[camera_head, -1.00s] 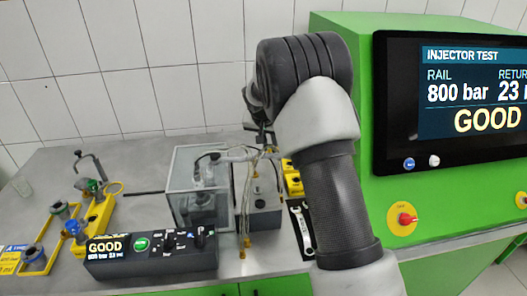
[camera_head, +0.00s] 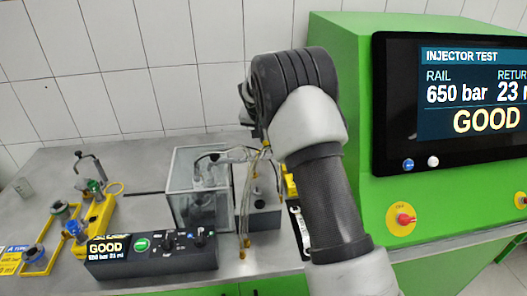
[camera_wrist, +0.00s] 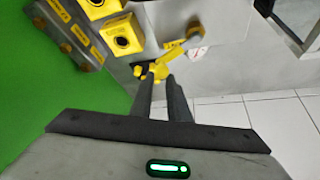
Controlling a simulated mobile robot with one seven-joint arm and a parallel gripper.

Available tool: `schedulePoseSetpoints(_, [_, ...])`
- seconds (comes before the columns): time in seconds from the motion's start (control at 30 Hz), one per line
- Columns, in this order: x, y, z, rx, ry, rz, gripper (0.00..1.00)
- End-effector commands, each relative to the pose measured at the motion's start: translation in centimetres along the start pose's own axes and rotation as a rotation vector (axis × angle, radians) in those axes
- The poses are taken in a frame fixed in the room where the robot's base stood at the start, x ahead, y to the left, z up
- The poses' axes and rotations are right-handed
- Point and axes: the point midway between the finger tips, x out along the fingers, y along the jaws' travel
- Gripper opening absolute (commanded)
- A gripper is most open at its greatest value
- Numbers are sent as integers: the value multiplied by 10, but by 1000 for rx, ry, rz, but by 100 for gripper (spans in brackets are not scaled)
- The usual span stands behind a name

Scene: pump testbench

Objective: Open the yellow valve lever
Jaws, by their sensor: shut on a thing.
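In the wrist view the yellow valve lever (camera_wrist: 172,55) sits on the grey side of a block, beside a small white label with a red mark (camera_wrist: 197,53). My gripper (camera_wrist: 158,74) is at the lever's near end, its two dark fingers shut on it. The fingertips partly cover the lever there. In the head view my arm hides the gripper and the lever.
Yellow boxes (camera_wrist: 121,35) stand close beside the lever in the wrist view. In the head view a clear box (camera_head: 199,185) and a black control panel (camera_head: 150,255) stand left of my arm. A green cabinet with a screen (camera_head: 470,105) stands on the right.

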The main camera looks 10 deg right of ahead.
Motion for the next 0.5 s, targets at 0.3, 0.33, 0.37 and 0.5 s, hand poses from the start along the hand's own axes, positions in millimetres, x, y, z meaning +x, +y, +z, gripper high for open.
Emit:
schedulePoseSetpoints(0.3, [0, -10, 6, -3, -10, -10, 6])
schedulePoseSetpoints(0.33, [1, -10, 6, -3, -11, -10, 6])
schedulePoseSetpoints(0.37, [1, -11, 7, -4, -11, -10, 6])
schedulePoseSetpoints(0.5, [2, -17, 6, -4, -13, -11, 6])
